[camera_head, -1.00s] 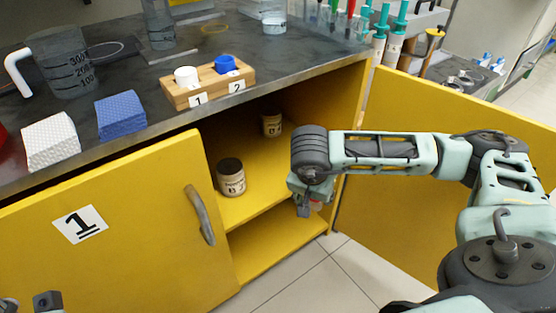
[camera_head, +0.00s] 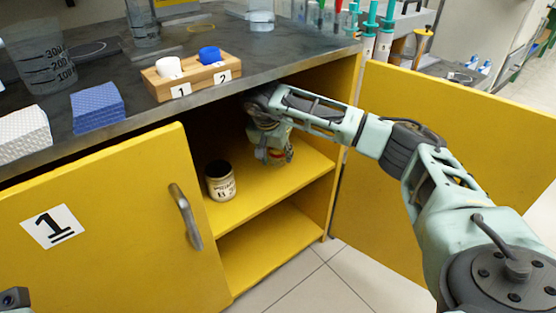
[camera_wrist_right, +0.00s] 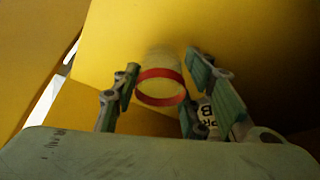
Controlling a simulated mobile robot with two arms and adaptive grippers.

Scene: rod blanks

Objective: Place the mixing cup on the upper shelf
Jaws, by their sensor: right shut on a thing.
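The mixing cup (camera_wrist_right: 158,92) is pale with a red band and sits between the fingers of my right gripper (camera_wrist_right: 160,85) in the right wrist view. In the head view my right gripper (camera_head: 272,153) is inside the open cabinet, over the upper shelf (camera_head: 262,205), with the cup mostly hidden by the fingers. The right gripper is shut on the cup. I cannot tell whether the cup touches the shelf. Only a small part of my left gripper (camera_head: 12,298) shows at the lower left corner.
A labelled jar (camera_head: 220,181) stands on the upper shelf to the left of my gripper. The left door (camera_head: 110,240) is shut; the right door (camera_head: 440,130) stands open. A rack with two caps (camera_head: 195,80), sponges and beakers stand on the worktop above. The lower shelf (camera_head: 270,255) looks empty.

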